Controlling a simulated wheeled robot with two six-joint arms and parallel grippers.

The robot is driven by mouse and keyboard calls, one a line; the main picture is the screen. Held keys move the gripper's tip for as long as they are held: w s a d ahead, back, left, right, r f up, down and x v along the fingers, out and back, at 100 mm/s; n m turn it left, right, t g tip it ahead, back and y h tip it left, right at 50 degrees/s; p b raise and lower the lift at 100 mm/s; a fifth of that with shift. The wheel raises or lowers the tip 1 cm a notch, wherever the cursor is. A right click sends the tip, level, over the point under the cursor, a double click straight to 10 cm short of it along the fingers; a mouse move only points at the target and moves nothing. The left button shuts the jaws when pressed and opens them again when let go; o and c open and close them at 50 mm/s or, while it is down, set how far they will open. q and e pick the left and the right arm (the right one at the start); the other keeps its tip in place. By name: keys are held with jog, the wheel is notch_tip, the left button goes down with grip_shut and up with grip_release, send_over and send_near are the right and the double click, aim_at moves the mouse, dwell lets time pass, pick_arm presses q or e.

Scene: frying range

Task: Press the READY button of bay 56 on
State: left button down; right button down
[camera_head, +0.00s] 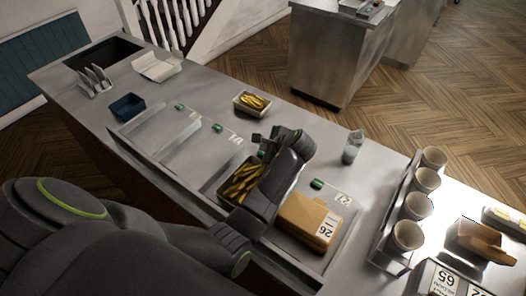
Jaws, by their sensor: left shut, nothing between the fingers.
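A row of bays is set in the steel counter, with small green buttons and white number labels along their far edge. A middle label (237,140) stands just left of my left gripper (259,143). The label numbers are too small to read surely, so I cannot tell which is bay 56. My left gripper is shut and empty, over the far edge of the middle bay, whose button it may hide. My right gripper is out of view.
A tray of fries (240,184) lies partly behind my left arm. A fries box (252,103), a shaker (352,147) and a rack of cups (408,236) stand around.

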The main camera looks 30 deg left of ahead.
pick_arm(q)
jog(key=shift+s+f, duration=0.1)
jog(key=shift+f, duration=0.15)
jog(key=shift+s+f, duration=0.15)
jog(key=shift+f, duration=0.55)
dwell(0.7)
jog(key=shift+r, duration=0.15)
jog(key=shift+a+r+p, duration=0.15)
jog(key=shift+r+p, duration=0.15)
jog(key=shift+r, duration=0.65)
jog(key=shift+r, duration=2.5)
